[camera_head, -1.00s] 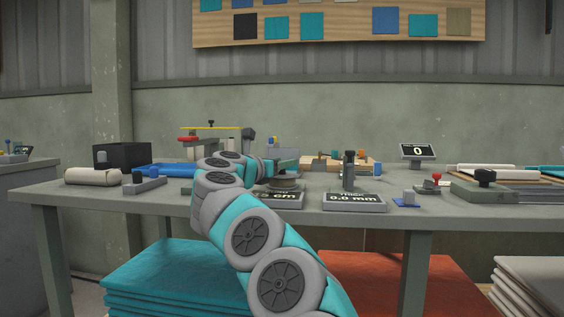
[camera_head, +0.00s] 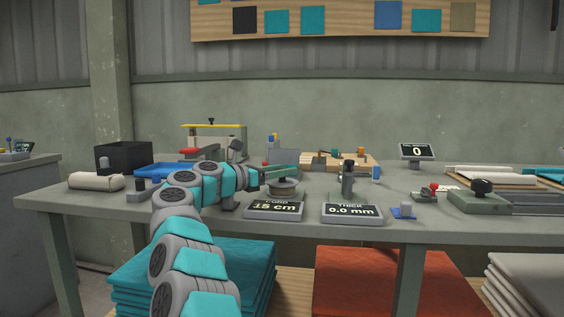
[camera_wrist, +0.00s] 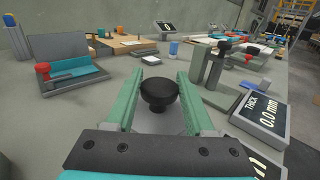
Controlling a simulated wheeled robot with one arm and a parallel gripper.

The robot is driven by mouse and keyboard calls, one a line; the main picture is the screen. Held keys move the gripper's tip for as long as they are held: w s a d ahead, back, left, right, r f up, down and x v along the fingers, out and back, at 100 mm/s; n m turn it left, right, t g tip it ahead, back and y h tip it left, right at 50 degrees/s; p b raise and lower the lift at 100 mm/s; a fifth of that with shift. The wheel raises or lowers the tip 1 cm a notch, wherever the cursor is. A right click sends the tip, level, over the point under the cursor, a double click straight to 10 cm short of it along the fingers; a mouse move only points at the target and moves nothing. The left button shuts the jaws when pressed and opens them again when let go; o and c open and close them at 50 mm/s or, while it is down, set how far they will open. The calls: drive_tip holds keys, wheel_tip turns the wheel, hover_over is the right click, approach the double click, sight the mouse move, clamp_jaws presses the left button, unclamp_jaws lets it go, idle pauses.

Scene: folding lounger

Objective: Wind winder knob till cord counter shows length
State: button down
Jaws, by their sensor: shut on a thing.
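The winder (camera_head: 283,189) is a round grey drum on the workbench, just behind the cord counter (camera_head: 275,209), which reads 15 cm with the word above it partly cut off by glare or angle. My gripper (camera_head: 284,172) reaches over the winder from the left. In the wrist view the round black winder knob (camera_wrist: 159,93) sits between the two green fingers of my gripper (camera_wrist: 168,82), which are shut on it. Most of the drum is hidden below the knob and fingers there.
The thickness display (camera_head: 351,212) reads 0.0 mm, right of the cord counter, with an upright gauge (camera_head: 347,180) behind it. A small screen (camera_head: 417,151) shows 0. A blue tray (camera_head: 165,169) lies left. A red-knobbed stamp (camera_head: 427,193) stands right.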

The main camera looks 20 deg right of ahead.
drive_tip(key=shift+f+m+g+p, duration=0.15)
drive_tip(key=shift+m+g+p, duration=0.45)
drive_tip(key=shift+g+p, duration=0.45)
drive_tip(key=shift+c, duration=1.4)
unclamp_jaws()
drive_tip(key=shift+a, duration=0.1)
drive_tip(key=shift+s+a+b, duration=0.15)
drive_tip(key=shift+a+b, duration=0.1)
drive_tip(key=shift+a, duration=1.65)
drive_tip(key=shift+s+a+b, duration=0.15)
drive_tip(key=shift+a+b, duration=0.1)
drive_tip(key=shift+a, duration=1.6)
